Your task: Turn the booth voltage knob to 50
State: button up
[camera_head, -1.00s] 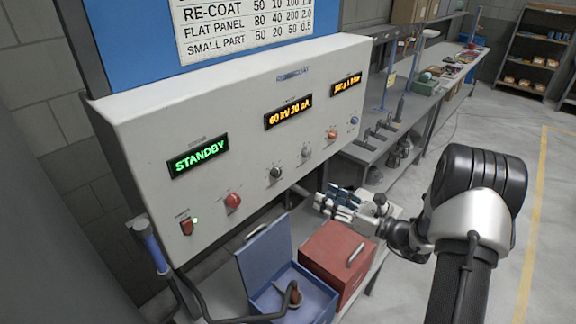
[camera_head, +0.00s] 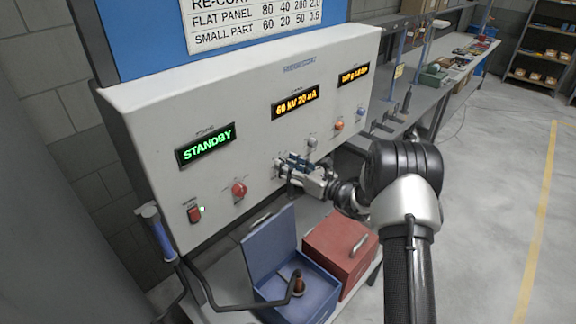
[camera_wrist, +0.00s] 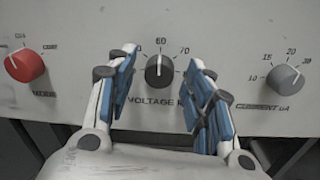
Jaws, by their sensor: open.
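The black voltage knob (camera_wrist: 160,70) sits on the grey control panel (camera_head: 300,120), with its white pointer up at the 60 mark. The number 70 shows to its right; the marks to its left are partly hidden by a finger. My gripper (camera_wrist: 162,85) is open, with one blue-padded finger on each side of the knob and a visible gap to it on both sides. The amber display (camera_head: 295,103) reads 60 kV 20 µA.
A red mode knob (camera_wrist: 24,66) is left of the voltage knob and a grey current knob (camera_wrist: 286,78) is right of it. A green STANDBY display (camera_head: 206,146) is lit. An open blue box (camera_head: 268,290) and a red box (camera_head: 340,245) stand below the panel.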

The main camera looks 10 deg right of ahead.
jog(key=shift+w+a, duration=0.15)
jog(key=shift+w, duration=0.05)
jog(key=shift+c, duration=0.4)
jog(key=c, duration=1)
